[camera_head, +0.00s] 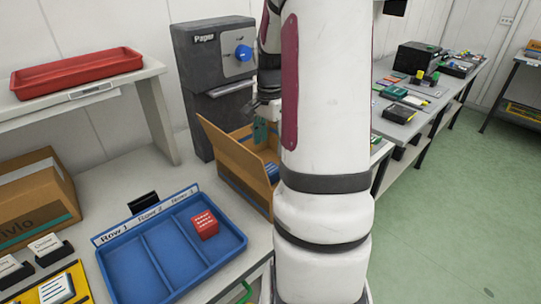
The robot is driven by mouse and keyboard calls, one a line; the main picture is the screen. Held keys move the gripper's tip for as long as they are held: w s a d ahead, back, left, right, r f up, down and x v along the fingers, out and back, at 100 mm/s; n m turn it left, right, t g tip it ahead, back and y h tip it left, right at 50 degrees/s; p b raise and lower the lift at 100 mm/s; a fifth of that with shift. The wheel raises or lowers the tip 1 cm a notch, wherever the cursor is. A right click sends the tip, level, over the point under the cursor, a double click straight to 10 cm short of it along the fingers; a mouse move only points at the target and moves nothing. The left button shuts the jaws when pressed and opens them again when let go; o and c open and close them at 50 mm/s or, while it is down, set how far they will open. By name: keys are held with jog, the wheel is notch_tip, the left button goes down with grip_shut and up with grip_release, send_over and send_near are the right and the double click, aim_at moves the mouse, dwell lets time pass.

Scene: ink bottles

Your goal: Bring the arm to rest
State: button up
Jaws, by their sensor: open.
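My arm, white with dark red panels, rises through the middle of the view and hides much of what is behind it. My gripper (264,112) shows only in part, left of the arm and above an open cardboard box (226,156). It is open. A small teal piece (261,130) shows at its lower end; I cannot tell whether it is part of the gripper or a thing in the box. A red ink box (205,224) sits in the right compartment of the blue tray (153,293), apart from my gripper.
A grey cabinet (192,75) stands behind the cardboard box. A red tray (75,72) lies on a raised shelf at left. A closed carton (32,200) and a yellow card holder (55,288) are at far left. Benches with items line the right; green floor (455,200) is clear.

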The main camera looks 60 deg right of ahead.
jog(key=shift+r, duration=0.95)
